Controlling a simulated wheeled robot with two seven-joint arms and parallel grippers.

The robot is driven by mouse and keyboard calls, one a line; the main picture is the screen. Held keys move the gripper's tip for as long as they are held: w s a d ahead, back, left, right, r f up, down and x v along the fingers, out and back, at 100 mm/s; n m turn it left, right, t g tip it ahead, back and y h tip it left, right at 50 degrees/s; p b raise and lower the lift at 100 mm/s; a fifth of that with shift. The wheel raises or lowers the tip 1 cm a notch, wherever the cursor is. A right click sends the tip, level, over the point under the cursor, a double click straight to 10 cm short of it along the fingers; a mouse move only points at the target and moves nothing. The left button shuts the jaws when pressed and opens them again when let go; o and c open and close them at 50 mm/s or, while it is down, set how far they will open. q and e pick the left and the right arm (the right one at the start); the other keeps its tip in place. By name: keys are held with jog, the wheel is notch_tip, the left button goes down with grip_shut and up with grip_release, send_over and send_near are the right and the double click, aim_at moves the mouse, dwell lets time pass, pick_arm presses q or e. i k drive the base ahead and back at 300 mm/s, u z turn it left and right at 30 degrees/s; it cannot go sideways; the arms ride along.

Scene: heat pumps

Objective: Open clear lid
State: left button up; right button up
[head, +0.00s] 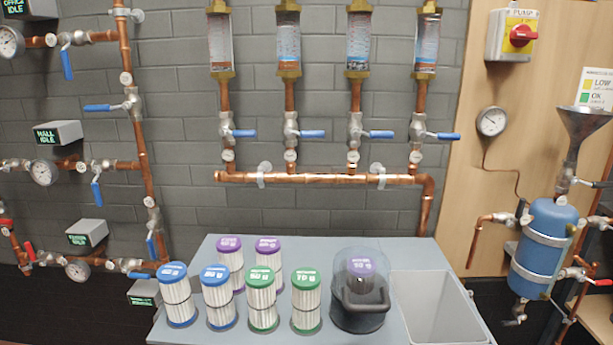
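The clear lid (343,265) is a see-through, dark-tinted cylinder near the right middle of the grey table. A thick black handle (368,303) sits on its front. The lid looks closed around the cartridge. Neither of my grippers is in view.
Several white filter cartridges with blue (172,271), green (305,277) and purple (229,244) tops stand left of the lid. An open grey bin (440,305) is at its right. Copper pipes (320,178) with blue-handled valves run along the wall behind the table (330,240).

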aim_at(378, 301)
jog(key=u, duration=0.9)
jog(key=i, duration=0.35)
jog(key=z, duration=1.6)
